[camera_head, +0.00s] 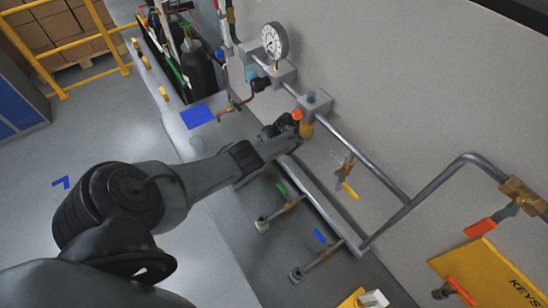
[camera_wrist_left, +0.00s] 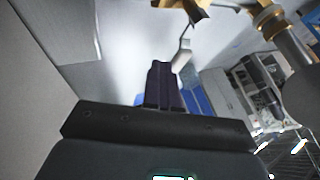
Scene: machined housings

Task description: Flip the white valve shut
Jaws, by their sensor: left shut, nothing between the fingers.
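My left gripper (camera_head: 284,128) reaches in from the left to the wall pipework, beside a brass fitting (camera_head: 306,129) with an orange cap. In the left wrist view its dark fingers (camera_wrist_left: 162,75) are together, with nothing between them. A whitish lever (camera_wrist_left: 182,58) hangs on a thin stem under a brass body (camera_wrist_left: 182,10), just right of the fingertips; it appears to be the white valve. Whether the fingers touch it I cannot tell. In the head view I cannot make out this lever; my gripper may cover it. My right gripper is not in view.
Valves with a yellow handle (camera_head: 350,190), a green handle (camera_head: 282,189) and a blue handle (camera_head: 319,236) sit on nearby pipes. A pressure gauge (camera_head: 274,41) is above. Red-handled valves (camera_head: 480,228) and a yellow KEYS board (camera_head: 485,275) are at lower right.

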